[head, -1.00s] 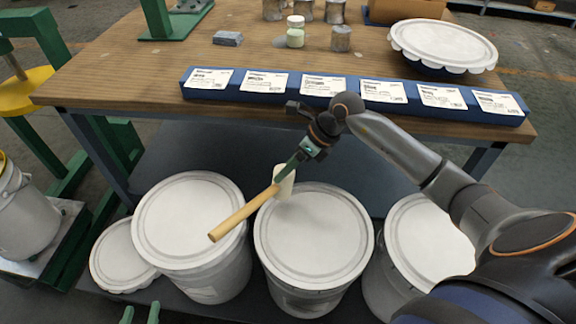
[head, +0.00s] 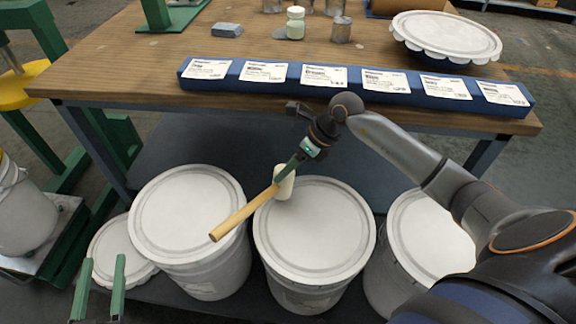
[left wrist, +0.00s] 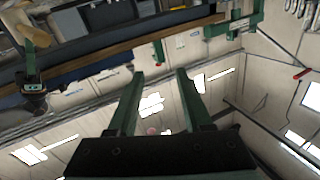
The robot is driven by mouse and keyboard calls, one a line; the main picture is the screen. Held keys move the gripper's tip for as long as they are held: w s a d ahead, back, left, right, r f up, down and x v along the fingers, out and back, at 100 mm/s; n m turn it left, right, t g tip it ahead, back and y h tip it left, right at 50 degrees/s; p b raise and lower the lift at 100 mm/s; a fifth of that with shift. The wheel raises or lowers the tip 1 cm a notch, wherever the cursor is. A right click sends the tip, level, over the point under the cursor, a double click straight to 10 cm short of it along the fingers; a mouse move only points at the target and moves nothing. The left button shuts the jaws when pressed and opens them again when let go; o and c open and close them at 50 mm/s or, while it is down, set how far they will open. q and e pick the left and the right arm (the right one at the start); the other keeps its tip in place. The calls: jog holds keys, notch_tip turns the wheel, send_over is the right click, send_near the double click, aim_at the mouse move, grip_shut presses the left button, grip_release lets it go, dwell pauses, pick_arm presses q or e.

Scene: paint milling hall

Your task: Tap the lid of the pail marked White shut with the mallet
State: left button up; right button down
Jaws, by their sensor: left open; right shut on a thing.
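My right gripper (head: 297,163) is shut on the mallet, which has a wooden handle (head: 240,215) and a pale head (head: 284,182). The mallet head is over the far left rim of the middle pail's lid (head: 312,228); I cannot tell if they touch. Three pails with white lids stand under the bench: left (head: 190,215), middle and right (head: 428,240). Their markings are too small to read, so I cannot tell which is White. My left gripper (head: 102,262) is open and empty at the lower left; its fingers also show in the left wrist view (left wrist: 160,75).
A loose lid (head: 118,252) lies left of the pails. On the bench (head: 120,62) are a blue rack of label cards (head: 355,84), another large lid (head: 447,36) and several small jars. A pail (head: 22,215) stands at the far left.

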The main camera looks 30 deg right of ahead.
pick_arm(q)
notch_tip(320, 180, up, 7)
jog(key=m+t+h+b, duration=0.1)
jog(key=t, duration=0.1)
jog(key=shift+s+d+m+t+h, duration=0.25)
jog(key=shift+s+m+t+h, duration=0.05)
jog(key=shift+t+h, duration=0.1)
pick_arm(e)
jog(key=shift+f, duration=0.75)
notch_tip(320, 180, up, 6)
jog(key=p, duration=0.5)
jog(key=shift+r, duration=0.1)
pick_arm(q)
notch_tip(320, 180, up, 4)
jog(key=shift+r, duration=0.2)
